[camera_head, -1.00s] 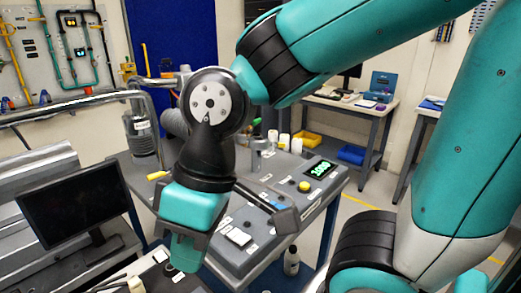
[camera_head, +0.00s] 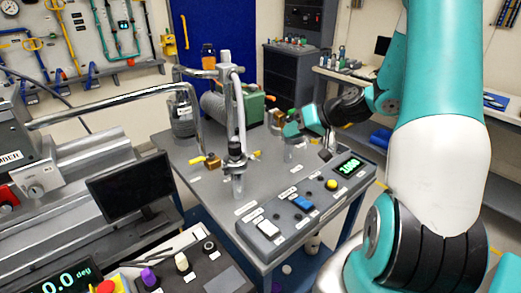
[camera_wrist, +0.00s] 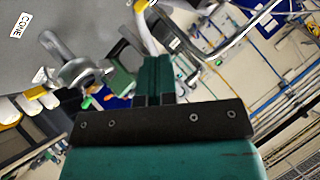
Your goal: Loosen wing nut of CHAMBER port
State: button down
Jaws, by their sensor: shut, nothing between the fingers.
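My gripper (camera_head: 290,130) is at the far right part of the grey bench, in front of the green pump, and small in the head view. In the wrist view its teal fingers (camera_wrist: 154,80) are together with nothing between them. A grey block (camera_head: 14,150) at the left edge of the head view carries a partly cut label ending in "MBER". A dark clamp-like fitting (camera_head: 236,158) sits on an upright metal pipe on the bench, left of my gripper. I cannot make out a wing nut in either view. A shiny metal fitting (camera_wrist: 82,72) lies left of the fingers in the wrist view.
The bench (camera_head: 190,150) bears a green pump (camera_head: 248,108), brass valves with yellow handles and a control panel with a green display (camera_head: 348,167). A long bent pipe (camera_head: 100,108) crosses the left side. A monitor (camera_head: 128,188) stands at front left.

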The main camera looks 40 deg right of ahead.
jog(key=p, duration=0.3)
send_over(251, 157)
jog(key=s+d, duration=0.3)
jog(key=d, duration=0.1)
notch_tip(251, 157, down, 5)
jog(key=shift+a+f+p, duration=0.55)
jog(key=shift+a+f, duration=0.8)
jog(key=shift+f, duration=0.25)
jog(key=shift+d, duration=0.1)
